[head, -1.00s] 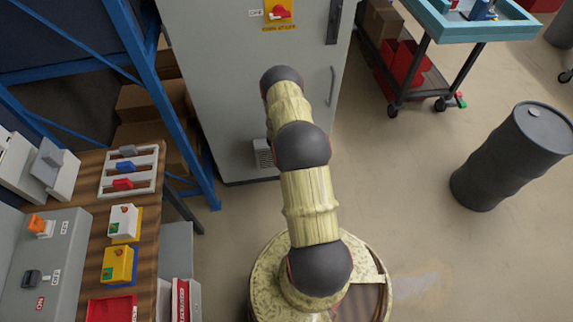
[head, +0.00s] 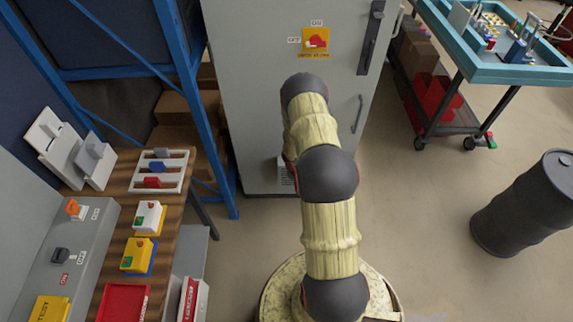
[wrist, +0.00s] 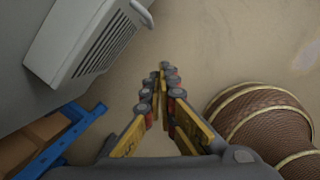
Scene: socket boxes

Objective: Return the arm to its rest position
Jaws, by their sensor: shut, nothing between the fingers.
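My gripper (wrist: 163,78) is in the wrist view, with its yellow and grey fingers drawn together at the tips. It is shut and empty, over bare floor. In the head view my arm stands up from its round base in front of the grey cabinet (head: 260,110). The gripper itself is hidden in that view behind the arm links. In the wrist view the cabinet's vented lower part (wrist: 85,45) is at the upper left, apart from the fingers.
A wooden bench (head: 190,225) with switch boxes and a slider panel (head: 160,171) is at the left. A blue rack post (head: 195,90) stands beside the cabinet. A dark barrel (head: 525,205) and a teal cart (head: 500,72) are at the right. Floor between is clear.

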